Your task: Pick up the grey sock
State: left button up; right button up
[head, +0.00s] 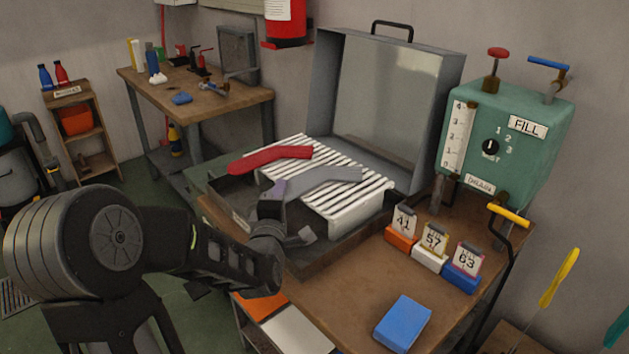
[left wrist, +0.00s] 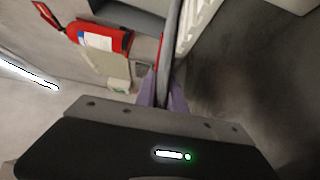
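The grey sock (head: 325,180) lies across a white slatted rack in the open grey case, its foot end toward the lower left. A red sock (head: 270,158) lies on the same rack behind it. My left gripper (head: 279,190) is at the grey sock's lower-left end, coming in from the case's near side. In the left wrist view the purple fingertips (left wrist: 163,95) are close together, with the grey sock's edge (left wrist: 174,50) running between them. They look shut on it, though the contact is partly hidden. My right gripper is not in view.
The case's raised lid (head: 385,105) stands behind the rack. A green tank (head: 530,150) with valves stands to the right. Numbered blocks (head: 430,258) and a blue block (head: 402,323) sit on the bench. A back workbench (head: 225,108) holds tools.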

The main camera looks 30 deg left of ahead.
pick_arm(q)
grip_shut()
notch_tip(320, 180, up, 10)
jog(key=shift+p, duration=0.65)
dwell(0.4)
